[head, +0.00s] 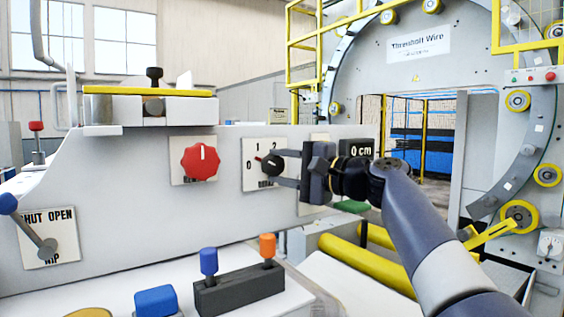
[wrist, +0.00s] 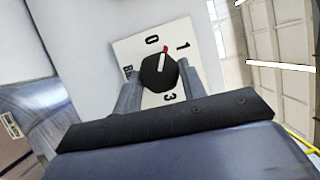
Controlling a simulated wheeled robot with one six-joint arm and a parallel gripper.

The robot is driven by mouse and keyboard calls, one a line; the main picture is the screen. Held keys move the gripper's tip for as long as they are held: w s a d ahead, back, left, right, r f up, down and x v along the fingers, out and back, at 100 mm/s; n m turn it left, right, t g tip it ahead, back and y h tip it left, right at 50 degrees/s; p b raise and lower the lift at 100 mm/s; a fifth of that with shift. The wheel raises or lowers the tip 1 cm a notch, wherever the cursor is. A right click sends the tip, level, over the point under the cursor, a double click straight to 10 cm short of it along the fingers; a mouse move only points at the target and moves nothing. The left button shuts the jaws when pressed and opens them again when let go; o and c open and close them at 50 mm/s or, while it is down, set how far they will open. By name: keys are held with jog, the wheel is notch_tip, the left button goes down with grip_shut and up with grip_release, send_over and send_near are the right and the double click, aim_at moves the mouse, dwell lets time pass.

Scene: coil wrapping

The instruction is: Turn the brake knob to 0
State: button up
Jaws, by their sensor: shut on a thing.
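The brake knob (head: 270,165) is black and sits on a white dial plate (head: 252,181) with numbers around it, on the grey machine face. In the wrist view the knob (wrist: 153,76) has a white pointer line with a red tip. The pointer aims between 0 and 1, a little nearer 0. My gripper (head: 277,167) reaches in from the right with its two fingers on opposite sides of the knob, shut on it. The wrist view shows the fingers (wrist: 160,84) at the knob's left and right. The 2 is hidden in the wrist view.
A red knob (head: 201,161) is left of the dial. A display reading 0 cm (head: 361,150) is just right, partly behind my gripper. A black block with blue and orange levers (head: 240,287) stands below. A SHUT/OPEN nip lever (head: 35,235) is at far left.

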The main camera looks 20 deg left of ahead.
jog(key=n+h+p, duration=0.2)
jog(key=n, duration=0.3)
jog(key=shift+r, duration=0.15)
jog(key=shift+g, duration=0.3)
dwell(0.3)
jog(key=o, duration=1)
jog(key=shift+c, duration=0.2)
jog(key=b+v, duration=0.2)
jog(key=v, duration=0.8)
jog(key=shift+s+d+r, duration=0.15)
jog(key=shift+s+d, duration=0.1)
jog(key=shift+d, duration=0.05)
jog(key=shift+a, duration=0.1)
